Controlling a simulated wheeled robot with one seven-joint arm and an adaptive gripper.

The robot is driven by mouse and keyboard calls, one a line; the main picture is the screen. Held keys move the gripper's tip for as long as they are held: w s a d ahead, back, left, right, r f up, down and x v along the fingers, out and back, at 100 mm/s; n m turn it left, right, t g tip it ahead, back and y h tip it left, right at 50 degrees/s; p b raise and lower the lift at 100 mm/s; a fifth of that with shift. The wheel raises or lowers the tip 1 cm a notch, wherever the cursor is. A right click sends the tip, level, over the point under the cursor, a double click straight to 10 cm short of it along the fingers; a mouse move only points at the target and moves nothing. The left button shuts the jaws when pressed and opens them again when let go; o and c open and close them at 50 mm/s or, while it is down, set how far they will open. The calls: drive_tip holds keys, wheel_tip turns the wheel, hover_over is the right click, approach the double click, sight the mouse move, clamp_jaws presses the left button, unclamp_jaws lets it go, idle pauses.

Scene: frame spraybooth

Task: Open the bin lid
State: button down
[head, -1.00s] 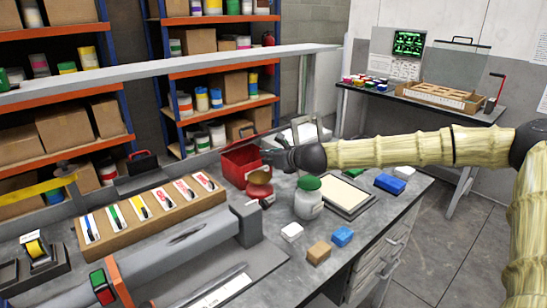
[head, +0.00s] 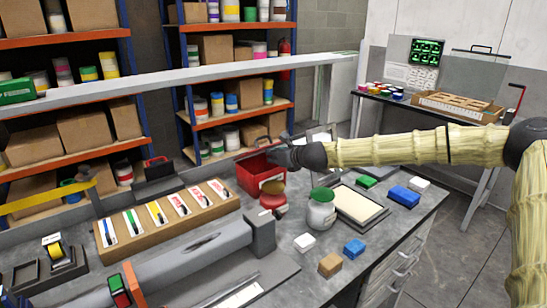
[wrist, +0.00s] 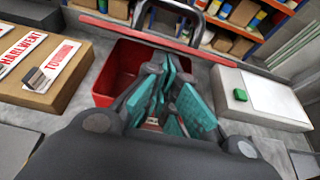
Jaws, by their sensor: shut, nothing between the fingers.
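The red bin (head: 255,178) stands on the grey bench, and its open inside shows in the wrist view (wrist: 112,72). Its lid looks raised at the far side: in the wrist view I see it nearly edge-on as a thin red strip (wrist: 110,22), with a dark arched handle (wrist: 198,22) beyond it. My gripper (head: 276,156) is at the bin's right side in the head view. In the wrist view its teal finger pads (wrist: 176,98) are shut and empty, over the bin opening. Whether the fingers touch the lid or bin is unclear.
A pale rail (head: 180,75) runs behind, before the shelves.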

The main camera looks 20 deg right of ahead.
drive_tip(key=shift+r+p, duration=0.15)
drive_tip(key=shift+p, duration=0.2)
drive_tip(key=shift+w+r+p, duration=0.1)
drive_tip(key=shift+r+p, duration=0.1)
drive_tip(key=shift+p, duration=0.65)
